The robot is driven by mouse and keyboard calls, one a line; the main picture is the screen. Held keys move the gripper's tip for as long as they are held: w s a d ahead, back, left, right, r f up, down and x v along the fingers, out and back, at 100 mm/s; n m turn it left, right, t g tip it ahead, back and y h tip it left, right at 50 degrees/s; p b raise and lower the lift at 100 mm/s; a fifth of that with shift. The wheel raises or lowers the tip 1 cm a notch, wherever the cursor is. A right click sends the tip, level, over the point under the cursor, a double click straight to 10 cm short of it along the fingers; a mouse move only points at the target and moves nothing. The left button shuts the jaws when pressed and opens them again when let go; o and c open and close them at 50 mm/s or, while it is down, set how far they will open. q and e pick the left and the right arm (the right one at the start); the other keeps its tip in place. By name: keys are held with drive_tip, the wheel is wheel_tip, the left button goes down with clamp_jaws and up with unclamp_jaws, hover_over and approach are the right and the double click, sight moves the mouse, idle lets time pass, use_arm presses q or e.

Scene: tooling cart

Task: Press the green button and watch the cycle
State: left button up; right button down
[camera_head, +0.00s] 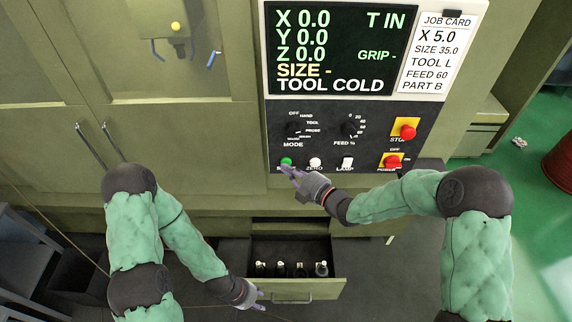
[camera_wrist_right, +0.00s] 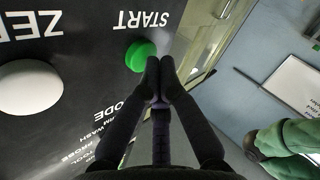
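The green START button (camera_head: 286,161) sits at the lower left of the dark control panel; it also shows in the right wrist view (camera_wrist_right: 140,56). My right gripper (camera_head: 288,170) is at the button in the head view. In the right wrist view its fingertips (camera_wrist_right: 160,78) are together with nothing between them, at the button's edge; I cannot tell whether they touch it. My left gripper (camera_head: 257,299) is low, by the left front of the open drawer; its opening is unclear. The screen (camera_head: 340,48) reads X, Y, Z 0.0, T IN, GRIP -, SIZE -, TOOL COLD.
A white ZERO button (camera_head: 315,162) and LAMP switch (camera_head: 347,163) are beside START. Red STOP (camera_head: 407,132) and POWER (camera_head: 392,161) controls are at the panel's right. A job card (camera_head: 436,52) hangs beside the screen. The open drawer (camera_head: 335,291) holds several tools below.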

drive_tip(key=shift+w+r, duration=0.1)
drive_tip(key=shift+w, duration=0.15)
idle(0.4)
drive_tip(key=shift+w+d+r+b, duration=0.1)
drive_tip(key=shift+w+r+b, duration=0.05)
drive_tip(key=shift+b, duration=0.15)
idle(0.5)
drive_tip(key=shift+s, duration=0.35)
drive_tip(key=shift+s+b, duration=0.35)
drive_tip(key=shift+s, duration=0.1)
drive_tip(key=shift+f, duration=0.2)
